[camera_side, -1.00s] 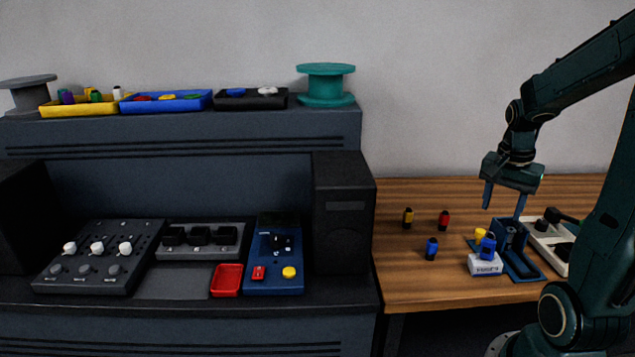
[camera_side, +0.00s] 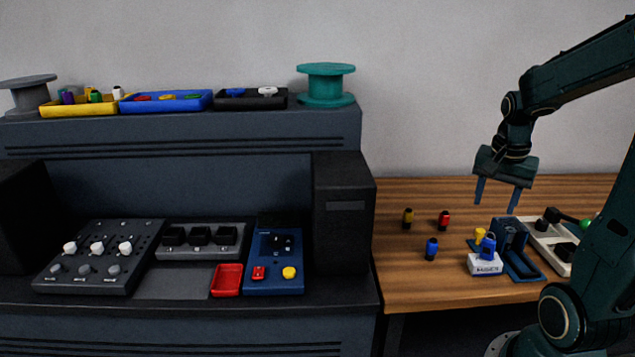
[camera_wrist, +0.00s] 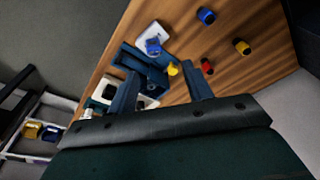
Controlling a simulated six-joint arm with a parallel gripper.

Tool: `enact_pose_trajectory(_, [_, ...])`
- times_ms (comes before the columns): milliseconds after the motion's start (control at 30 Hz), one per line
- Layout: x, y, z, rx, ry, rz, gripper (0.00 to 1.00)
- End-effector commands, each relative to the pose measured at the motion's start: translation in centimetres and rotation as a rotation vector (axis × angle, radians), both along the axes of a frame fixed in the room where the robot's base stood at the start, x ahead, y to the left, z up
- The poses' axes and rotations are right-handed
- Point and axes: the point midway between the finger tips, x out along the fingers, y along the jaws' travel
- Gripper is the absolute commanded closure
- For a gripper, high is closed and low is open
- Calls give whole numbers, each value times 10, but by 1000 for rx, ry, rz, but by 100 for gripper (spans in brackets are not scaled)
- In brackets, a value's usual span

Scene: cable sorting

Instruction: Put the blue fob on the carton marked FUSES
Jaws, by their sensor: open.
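The blue fob (camera_side: 488,247) rests on top of the small white carton (camera_side: 486,268), which has dark print too small to read surely. In the wrist view the fob (camera_wrist: 153,47) also sits on the carton (camera_wrist: 146,33). My gripper (camera_side: 496,208) is open and empty, above the fob and apart from it, with its two fingers pointing down. In the wrist view the gripper (camera_wrist: 163,82) shows its fingers spread with nothing held between them.
A blue stand (camera_side: 519,262) and a yellow piece (camera_side: 480,234) are close by the carton. A blue plug (camera_side: 431,249), a red plug (camera_side: 443,220) and a yellow plug (camera_side: 407,217) stand to the left. A white tray (camera_side: 541,237) lies right. The front-left wood is clear.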

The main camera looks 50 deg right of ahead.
Motion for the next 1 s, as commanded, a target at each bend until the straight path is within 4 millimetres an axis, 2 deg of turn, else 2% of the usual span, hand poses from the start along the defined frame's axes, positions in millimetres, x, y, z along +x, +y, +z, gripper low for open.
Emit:
enact_pose_trajectory(200, [22, 53, 25, -48, -48, 300, 50])
enact_pose_trajectory(433, [30, 120, 49, -108, -110, 686, 50])
enact_pose_trajectory(700, [15, 190, 68, -186, -190, 1125, 50])
enact_pose_trajectory(800, [7, 208, 71, -211, -216, 1256, 50])
enact_pose_trajectory(1000, [-5, 227, 74, -241, -248, 1408, 50])
